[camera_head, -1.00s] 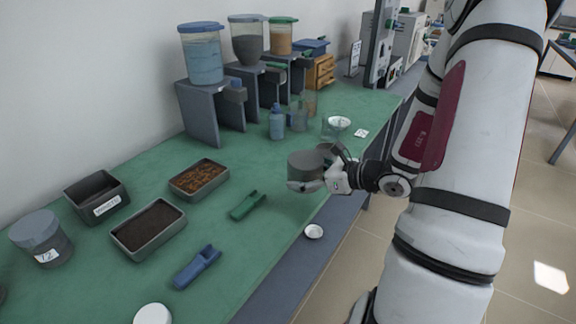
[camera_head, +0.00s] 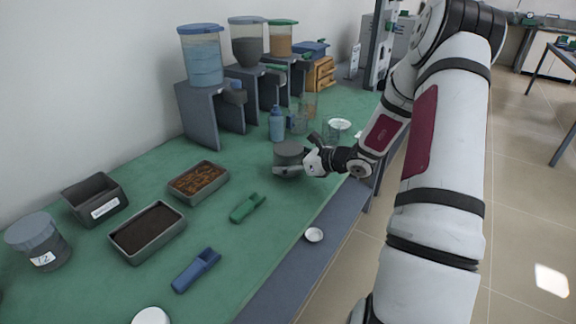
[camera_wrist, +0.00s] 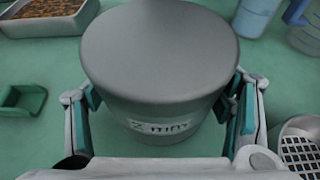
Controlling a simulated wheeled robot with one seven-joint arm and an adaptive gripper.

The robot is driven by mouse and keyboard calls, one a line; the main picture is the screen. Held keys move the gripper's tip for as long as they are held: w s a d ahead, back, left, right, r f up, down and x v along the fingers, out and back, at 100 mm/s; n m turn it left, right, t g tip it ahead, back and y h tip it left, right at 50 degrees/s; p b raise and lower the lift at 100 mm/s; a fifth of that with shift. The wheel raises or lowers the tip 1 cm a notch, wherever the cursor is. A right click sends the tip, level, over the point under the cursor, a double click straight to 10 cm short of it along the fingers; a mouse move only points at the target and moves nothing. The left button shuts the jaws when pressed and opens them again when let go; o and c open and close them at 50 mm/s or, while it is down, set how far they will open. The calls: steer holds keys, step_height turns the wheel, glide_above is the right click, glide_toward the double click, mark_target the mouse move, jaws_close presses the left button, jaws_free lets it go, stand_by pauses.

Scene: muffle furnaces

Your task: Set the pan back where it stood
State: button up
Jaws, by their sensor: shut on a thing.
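The pan is a grey round lidded container (camera_head: 290,153) with a white label. It is upright over the green bench in the head view, and whether its base touches the bench I cannot tell. My gripper (camera_head: 296,168) is shut on the pan's sides, with a teal-padded finger on each side in the wrist view (camera_wrist: 165,112). The pan's far side and base are hidden.
Behind the pan stand a blue bottle (camera_head: 277,123) and clear beakers (camera_head: 299,122). A green scoop (camera_head: 247,208), a blue scoop (camera_head: 196,270) and a tray of brown bits (camera_head: 199,179) lie to the left. A perforated metal cup (camera_wrist: 299,150) is close at right.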

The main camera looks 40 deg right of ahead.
steer(key=shift+f, duration=0.5)
steer(key=shift+f, duration=0.1)
steer(key=o, duration=1.5)
steer(key=shift+o, duration=0.2)
